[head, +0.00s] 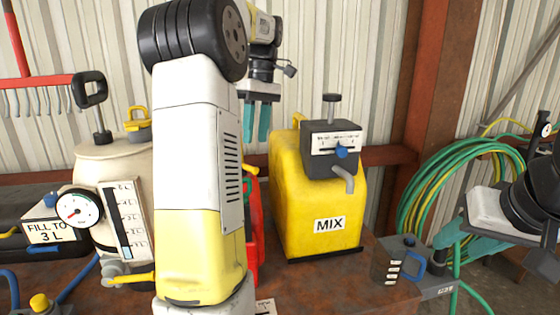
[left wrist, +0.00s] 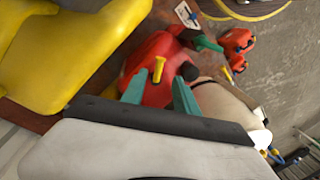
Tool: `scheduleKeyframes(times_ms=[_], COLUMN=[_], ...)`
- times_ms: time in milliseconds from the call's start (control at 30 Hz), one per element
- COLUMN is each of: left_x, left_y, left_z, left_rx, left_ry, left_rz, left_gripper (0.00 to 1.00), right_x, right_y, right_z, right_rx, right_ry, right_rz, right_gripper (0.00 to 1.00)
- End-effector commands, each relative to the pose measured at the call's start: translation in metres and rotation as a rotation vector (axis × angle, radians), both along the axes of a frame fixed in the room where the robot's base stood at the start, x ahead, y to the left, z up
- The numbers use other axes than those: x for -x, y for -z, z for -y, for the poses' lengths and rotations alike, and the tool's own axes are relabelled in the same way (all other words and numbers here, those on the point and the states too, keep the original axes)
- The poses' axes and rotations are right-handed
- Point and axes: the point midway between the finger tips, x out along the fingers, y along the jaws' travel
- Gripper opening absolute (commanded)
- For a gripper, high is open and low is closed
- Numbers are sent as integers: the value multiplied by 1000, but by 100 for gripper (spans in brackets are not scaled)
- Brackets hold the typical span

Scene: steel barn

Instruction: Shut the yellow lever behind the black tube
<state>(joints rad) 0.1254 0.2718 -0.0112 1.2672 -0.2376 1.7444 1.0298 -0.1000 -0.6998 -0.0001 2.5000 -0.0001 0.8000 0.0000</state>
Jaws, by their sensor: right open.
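The red can (head: 252,225) stands on the table in the head view, mostly hidden behind my left arm. In the left wrist view the red can (left wrist: 150,55) shows a yellow lever (left wrist: 158,68) sticking up, with a stubby black tube (left wrist: 189,71) beside it. My left gripper (head: 256,138) is open and empty, pointing down behind the arm. In the left wrist view its teal fingers (left wrist: 160,92) stand apart, the lever showing between and beyond their tips. Contact cannot be told.
A yellow MIX container (head: 290,205) with a grey tap stands right of the red can. A beige tank (head: 95,165) with a gauge stands left. A green hose coil (head: 425,185) hangs behind.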

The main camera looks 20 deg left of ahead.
Motion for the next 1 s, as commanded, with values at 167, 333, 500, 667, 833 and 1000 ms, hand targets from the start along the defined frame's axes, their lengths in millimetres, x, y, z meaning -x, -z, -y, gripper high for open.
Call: scheduleKeyframes(times_ms=[167, 333, 500, 667, 833, 1000], left_x=[0, 6, 10, 12, 12, 12], left_y=[12, 40, 63, 74, 75, 75], left_z=[-2, -4, -6, -6, -6, -7], left_rx=[-20, -19, -18, -18, -18, -18], left_ry=[-21, -20, -20, -20, -19, -19], left_rz=[-11, -12, -10, -8, -7, -7], left_gripper=[36, 36, 36, 36, 36, 22], right_x=[0, 0, 0, 0, 0, 0], right_y=[0, 0, 0, 0, 0, 0], right_z=[0, 0, 0, 0, 0, 0], right_rx=[0, 0, 0, 0, 0, 0], right_ry=[0, 0, 0, 0, 0, 0], right_rz=[0, 0, 0, 0, 0, 0], right_gripper=[45, 45, 45, 45, 45, 45])
